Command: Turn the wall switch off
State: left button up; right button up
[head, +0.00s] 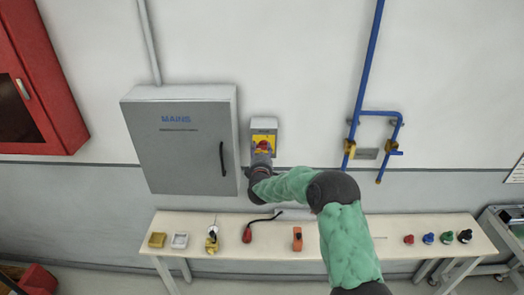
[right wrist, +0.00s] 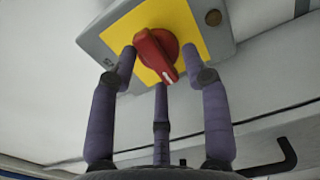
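The wall switch is a grey box (head: 264,125) with a yellow plate (right wrist: 192,27) and a red rotary knob (right wrist: 157,54). It is on the wall right of the MAINS cabinet. In the right wrist view the knob's white-marked end points down and slightly right. My right gripper (right wrist: 160,62) has three purple fingers spread around the knob. Two fingertips are at its left and right sides, and the third is below it. Small gaps seem to show, but firm contact cannot be told. In the head view my right gripper (head: 262,160) partly covers the switch. My left gripper is not in view.
The grey MAINS cabinet (head: 182,145) with a black handle stands close left of the switch. Blue pipes (head: 367,70) with yellow valves run to the right. A long bench (head: 340,239) with several small items is below. A red cabinet (head: 55,90) hangs at the far left.

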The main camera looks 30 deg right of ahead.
jog(key=shift+r, duration=0.1)
jog(key=v, duration=1.2)
dwell(0.4)
jog(key=s+a+f+m+g+y+b, duration=0.25)
jog(key=a+f+b, duration=0.2)
jog(key=f, duration=0.85)
jog(key=s+a+f+m+g+y+b, duration=0.2)
jog(key=s+a+f+y+b, duration=0.3)
jog(key=f, duration=0.9)
jog(key=s+a+f+m+g+y+b, duration=0.15)
jog(key=a+f+b, duration=0.35)
jog(key=f, duration=0.8)
jog(key=s+a+f+m+g+y+b, duration=0.2)
jog(key=s+a+f+m+g+b, duration=0.2)
jog(key=s+f, duration=0.6)
jog(key=s+a+f+m+g+y+b, duration=0.2)
jog(key=s+a+f+m+g+b, duration=0.2)
jog(key=s+a+f, duration=0.5)
jog(key=s+f+g, duration=0.1)
jog(key=s+f, duration=0.1)
jog(key=s, duration=0.3)
jog(key=shift+f, duration=0.3)
